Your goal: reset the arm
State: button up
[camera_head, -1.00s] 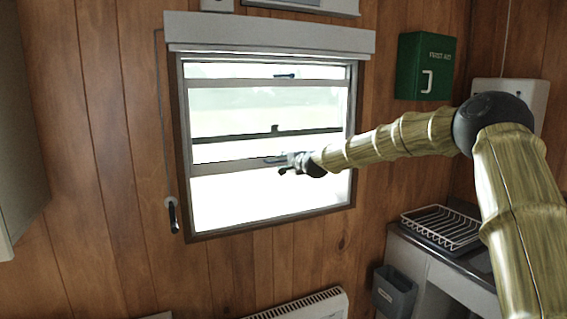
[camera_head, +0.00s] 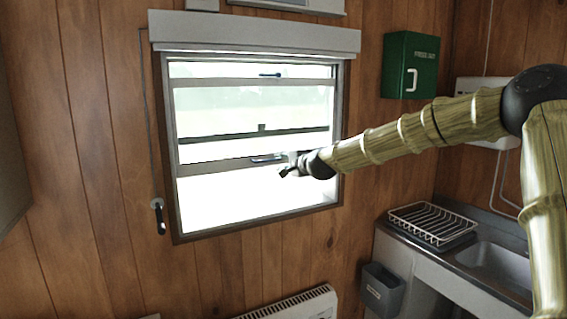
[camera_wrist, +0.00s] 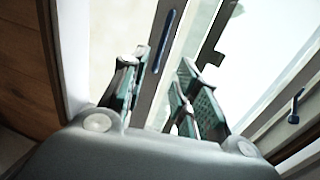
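My gripper (camera_head: 291,164) is at the end of my raised arm, in front of the window (camera_head: 255,140) in the head view. In the wrist view its two fingers (camera_wrist: 158,95) stand apart with a gap between them, and nothing is held. The window's sash rail and a dark blue handle (camera_wrist: 164,40) show just beyond the fingers. In the head view the sash handle (camera_head: 266,158) lies just left of the gripper. I cannot tell exactly how far the fingertips are from the rail.
A green first aid box (camera_head: 411,65) hangs on the wall right of the window. Below it are a wire dish rack (camera_head: 433,222), a sink (camera_head: 497,262) and a grey bin (camera_head: 382,288). A heater (camera_head: 300,305) is under the window. A crank handle (camera_head: 159,216) hangs at the left.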

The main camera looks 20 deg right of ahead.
jog(key=shift+f, duration=0.1)
dwell(0.3)
jog(key=s+a+f+n+g, duration=0.1)
jog(key=s+a+f, duration=0.15)
jog(key=f, duration=0.45)
jog(key=s+a+f+n+g, duration=0.1)
jog(key=a+f, duration=0.2)
jog(key=f, duration=0.4)
jog(key=s+a+f+n+g, duration=0.1)
jog(key=a+f, duration=0.2)
jog(key=f, duration=0.4)
jog(key=s+a+f+n+g, duration=0.25)
jog(key=s+f, duration=0.45)
jog(key=f, duration=0.5)
jog(key=s+a+f+n+g, duration=0.2)
jog(key=s+a+f, duration=0.2)
jog(key=s+f, duration=0.6)
jog(key=s+a+f+n+g, duration=0.3)
jog(key=s+f+n+g, duration=0.15)
jog(key=s+f, duration=1.5)
jog(key=s+f+n+g, duration=0.1)
jog(key=s+n, duration=0.1)
jog(key=s, duration=1.1)
jog(key=s+d+f+n+g+h, duration=0.1)
jog(key=s+n+g, duration=0.1)
jog(key=s, duration=1)
jog(key=shift+s+d+f+n+g, duration=0.15)
jog(key=shift+s+f+n+g, duration=0.15)
jog(key=shift+s+f, duration=0.1)
